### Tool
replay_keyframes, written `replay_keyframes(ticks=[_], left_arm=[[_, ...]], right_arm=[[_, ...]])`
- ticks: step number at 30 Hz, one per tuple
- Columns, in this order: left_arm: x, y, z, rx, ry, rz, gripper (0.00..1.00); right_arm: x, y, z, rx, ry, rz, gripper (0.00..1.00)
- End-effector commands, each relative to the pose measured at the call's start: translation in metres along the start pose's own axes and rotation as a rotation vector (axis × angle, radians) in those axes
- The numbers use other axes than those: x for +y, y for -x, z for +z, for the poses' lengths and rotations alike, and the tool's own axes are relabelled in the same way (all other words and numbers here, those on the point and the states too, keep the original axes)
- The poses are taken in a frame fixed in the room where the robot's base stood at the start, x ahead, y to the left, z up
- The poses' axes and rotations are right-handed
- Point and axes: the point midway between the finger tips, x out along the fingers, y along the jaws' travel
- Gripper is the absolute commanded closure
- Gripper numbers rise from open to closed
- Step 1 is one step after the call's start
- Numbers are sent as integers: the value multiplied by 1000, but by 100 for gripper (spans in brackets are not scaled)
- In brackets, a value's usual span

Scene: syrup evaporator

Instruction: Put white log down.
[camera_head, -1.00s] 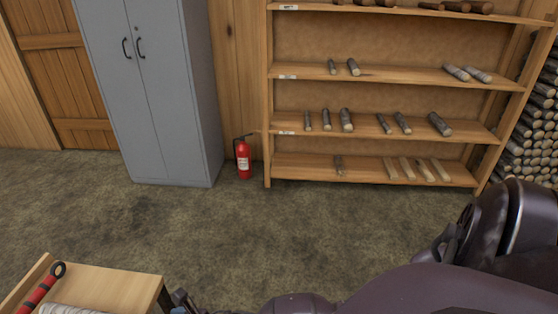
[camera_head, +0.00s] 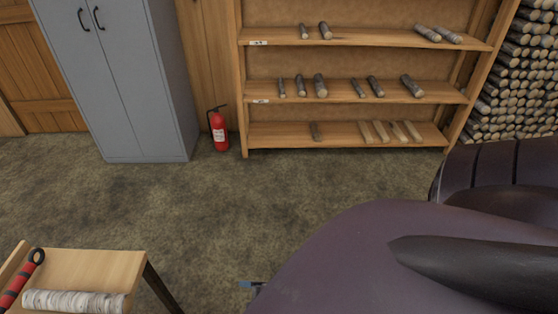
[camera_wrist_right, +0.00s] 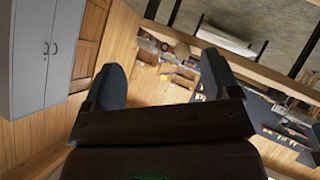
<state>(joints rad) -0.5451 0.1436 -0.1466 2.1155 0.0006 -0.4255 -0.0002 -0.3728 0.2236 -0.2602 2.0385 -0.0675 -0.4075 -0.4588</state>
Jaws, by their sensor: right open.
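The white log (camera_head: 75,301), pale with grey marks, lies on its side on the wooden table (camera_head: 90,265) at the bottom left of the head view. Nothing grips it there. My right gripper (camera_wrist_right: 162,78) shows in the right wrist view with its two dark fingers wide apart and nothing between them. In the head view my right arm covers the lower right, and only a small piece near its end shows, to the right of the table and apart from the log. My left gripper is not in view.
A red and black tool (camera_head: 20,281) lies left of the log. A grey cabinet (camera_head: 120,80), a red fire extinguisher (camera_head: 220,132) and a shelf (camera_head: 350,98) with several logs stand along the wall. A log stack (camera_head: 512,80) is far right. The floor between is clear.

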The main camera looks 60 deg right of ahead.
Motion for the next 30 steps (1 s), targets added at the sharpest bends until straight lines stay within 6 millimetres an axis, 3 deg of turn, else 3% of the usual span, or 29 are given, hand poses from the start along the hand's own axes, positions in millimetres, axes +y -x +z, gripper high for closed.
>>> replay_keyframes(ticks=[3,10,23,30], left_arm=[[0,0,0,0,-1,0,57],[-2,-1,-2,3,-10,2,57],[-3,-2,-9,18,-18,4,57],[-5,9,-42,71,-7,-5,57]], right_arm=[[5,23,22,-56,-258,29,18],[13,50,45,-109,-560,80,18],[15,55,47,-113,-611,90,18],[30,66,29,-82,-612,109,18]])
